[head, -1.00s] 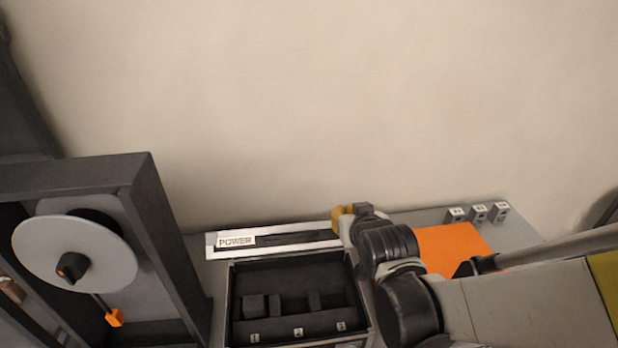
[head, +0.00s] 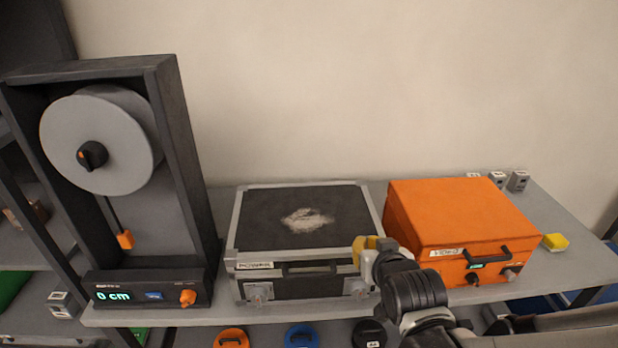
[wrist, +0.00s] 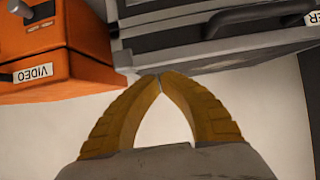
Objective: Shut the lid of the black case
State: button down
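The black case (head: 345,206) stands on the bench in the middle of the head view. Its grey-edged lid lies down over the base, and I see no gap at the front. A pale scuff marks the lid's top. The POWER label, handle and latches show on its front. In the wrist view the case (wrist: 180,47) fills the top right. My gripper (head: 366,244) is at the case's front right corner, close to the lid's edge. In the wrist view its yellow fingers (wrist: 160,76) meet at the tips with nothing between them. I cannot tell if they touch the case.
An orange case (head: 455,210) labelled VIDEO stands close on the right. A dark frame with a grey reel (head: 97,140) and display stands on the left. Round coloured items (head: 301,336) sit below the bench's front edge.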

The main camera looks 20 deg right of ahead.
jog(key=shift+s+a+f+b, duration=0.1)
jog(key=shift+s+f+b, duration=0.1)
jog(key=shift+f+b, duration=0.4)
jog(key=shift+s+f+b, duration=0.15)
jog(key=shift+f+b, duration=0.15)
jog(key=shift+f, duration=0.6)
jog(key=shift+r, duration=0.1)
